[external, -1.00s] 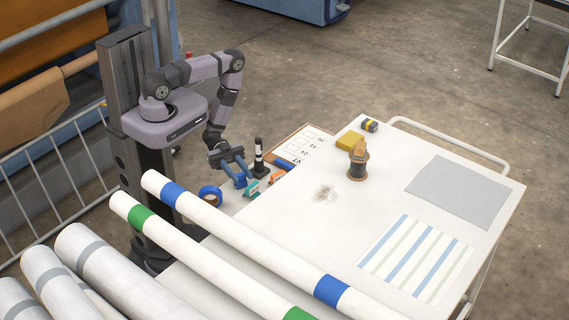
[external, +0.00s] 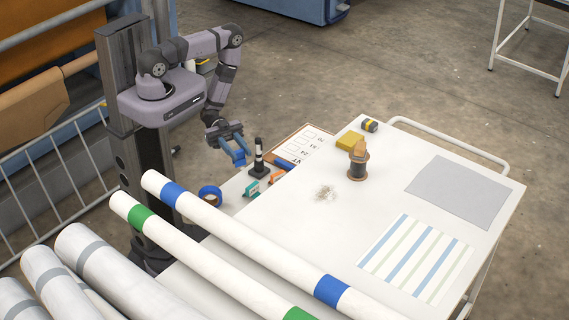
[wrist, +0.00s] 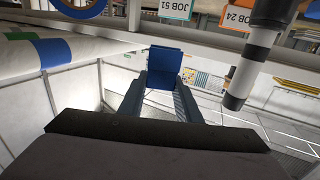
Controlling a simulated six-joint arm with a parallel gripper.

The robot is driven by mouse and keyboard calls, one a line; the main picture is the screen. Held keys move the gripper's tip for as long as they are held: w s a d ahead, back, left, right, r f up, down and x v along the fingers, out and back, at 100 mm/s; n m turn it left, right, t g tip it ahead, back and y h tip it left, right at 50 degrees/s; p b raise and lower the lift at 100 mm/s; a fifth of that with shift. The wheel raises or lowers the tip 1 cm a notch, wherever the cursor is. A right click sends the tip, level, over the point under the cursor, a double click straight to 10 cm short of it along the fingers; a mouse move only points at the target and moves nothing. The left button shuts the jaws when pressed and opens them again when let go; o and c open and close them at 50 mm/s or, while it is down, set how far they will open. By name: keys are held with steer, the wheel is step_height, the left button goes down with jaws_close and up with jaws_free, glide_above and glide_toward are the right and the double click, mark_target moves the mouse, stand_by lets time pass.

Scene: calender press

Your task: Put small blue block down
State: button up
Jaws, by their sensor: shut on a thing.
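My gripper (external: 236,154) is shut on a small blue block (external: 239,160), which hangs between the fingertips beside the table's left edge. In the wrist view the block (wrist: 165,64) sits squarely between the two blue fingers, with my gripper (wrist: 163,85) reaching toward it from below. The block appears held in the air, with nothing seen touching it but the fingers. A black-and-white post (external: 259,158) stands just right of the block in the external view.
Long striped rolls (external: 250,238) lie along the front.

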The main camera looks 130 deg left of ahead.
steer(key=shift+r, duration=0.15)
steer(key=shift+w+d+r+m+h, duration=0.3)
steer(key=shift+d+h, duration=0.1)
steer(key=shift+d, duration=0.05)
steer(key=w+d+r+m+g+h, duration=0.2)
steer(key=w+d+m+g+h, duration=0.1)
steer(key=d, duration=0.4)
steer(key=w+d+r+m+g+h, duration=0.2)
steer(key=w+d+h, duration=0.15)
steer(key=d, duration=0.35)
steer(key=a+r+n+t+y+p, duration=0.4)
steer(key=a+r+y+p, duration=0.1)
steer(key=a, duration=0.1)
steer(key=shift+w+r+y, duration=0.15)
steer(key=shift+r+y, duration=0.15)
steer(key=shift+y, duration=0.05)
